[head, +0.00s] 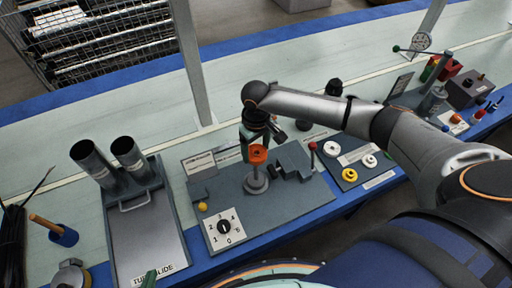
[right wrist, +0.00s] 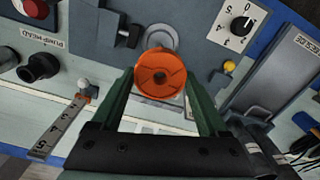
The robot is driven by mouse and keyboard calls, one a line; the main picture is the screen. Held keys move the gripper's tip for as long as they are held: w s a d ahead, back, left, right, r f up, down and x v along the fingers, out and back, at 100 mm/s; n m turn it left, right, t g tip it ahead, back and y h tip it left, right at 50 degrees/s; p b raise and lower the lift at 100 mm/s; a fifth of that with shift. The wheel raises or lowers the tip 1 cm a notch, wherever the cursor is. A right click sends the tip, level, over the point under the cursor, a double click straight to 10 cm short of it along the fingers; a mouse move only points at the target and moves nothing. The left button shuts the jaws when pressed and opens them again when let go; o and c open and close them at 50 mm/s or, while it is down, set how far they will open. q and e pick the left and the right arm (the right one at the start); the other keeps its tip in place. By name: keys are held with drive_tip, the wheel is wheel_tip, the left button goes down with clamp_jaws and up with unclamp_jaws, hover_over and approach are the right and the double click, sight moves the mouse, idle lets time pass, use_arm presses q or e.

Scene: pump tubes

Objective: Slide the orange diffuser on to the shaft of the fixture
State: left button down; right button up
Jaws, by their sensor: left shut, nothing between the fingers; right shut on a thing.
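The orange diffuser (head: 258,155) is a short round piece with a dark centre. My right gripper (head: 257,141) is shut on it, and in the right wrist view the diffuser (right wrist: 160,74) sits between the green fingers (right wrist: 160,88). In the head view it appears over the grey fixture shaft (head: 256,174), which rises from a round base (head: 256,186). Whether the shaft enters the diffuser's bore, I cannot tell. In the right wrist view the grey round base (right wrist: 161,36) shows partly behind the diffuser.
The fixture plate (head: 285,206) carries a numbered dial (head: 224,227), a yellow knob (head: 203,207) and stepped grey blocks (head: 292,160). A tray with two tubes (head: 127,150) stands left. A plate with white and yellow rings (head: 350,174) lies right.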

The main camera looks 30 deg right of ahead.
drive_tip(key=shift+f, duration=0.45)
drive_tip(key=o, duration=1.2)
drive_tip(key=shift+o, duration=0.2)
wheel_tip(320, 180, up, 13)
drive_tip(key=shift+f, duration=0.2)
